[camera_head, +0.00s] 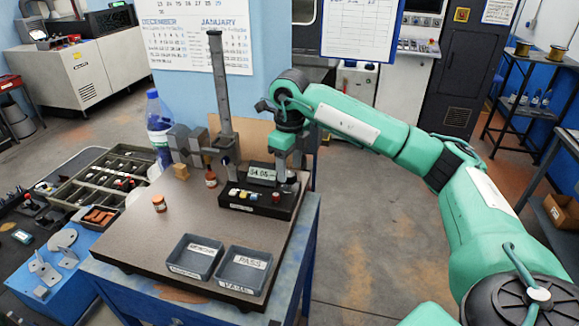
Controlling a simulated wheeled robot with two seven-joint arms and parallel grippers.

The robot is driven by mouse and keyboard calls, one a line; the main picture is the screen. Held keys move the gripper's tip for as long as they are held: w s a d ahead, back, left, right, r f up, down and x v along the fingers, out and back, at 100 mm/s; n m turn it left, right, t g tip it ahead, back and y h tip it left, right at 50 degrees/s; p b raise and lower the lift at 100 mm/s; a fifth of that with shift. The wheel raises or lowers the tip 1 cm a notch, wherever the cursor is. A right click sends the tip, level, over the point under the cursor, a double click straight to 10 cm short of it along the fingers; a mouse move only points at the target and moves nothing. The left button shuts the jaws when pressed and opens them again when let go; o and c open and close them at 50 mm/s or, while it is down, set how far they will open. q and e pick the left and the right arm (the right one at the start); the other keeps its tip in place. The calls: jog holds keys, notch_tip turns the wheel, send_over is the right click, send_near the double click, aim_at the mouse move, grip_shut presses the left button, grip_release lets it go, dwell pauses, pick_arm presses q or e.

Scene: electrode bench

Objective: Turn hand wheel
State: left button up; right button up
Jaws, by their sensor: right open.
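A grey measuring stand with a tall upright column (219,85) rises from the granite-like plate on the bench. A small dark round part (226,161) sits low on the column; I cannot tell whether it is the hand wheel. A dark control box (240,201) with coloured buttons stands in front of it, with a lit display (262,174) above. My right gripper (288,176) is open and points down just right of the display, close to the stand. Its fingertips are small here, and contact is unclear. My left gripper is out of view.
Two grey labelled trays (194,257) (243,270) sit at the plate's front. A parts organiser (103,179) lies farther left. The plate's left middle is clear.

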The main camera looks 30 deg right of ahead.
jog(key=shift+f, duration=0.8)
jog(key=shift+c, duration=0.4)
jog(key=c, duration=0.9)
jog(key=shift+m, duration=0.3)
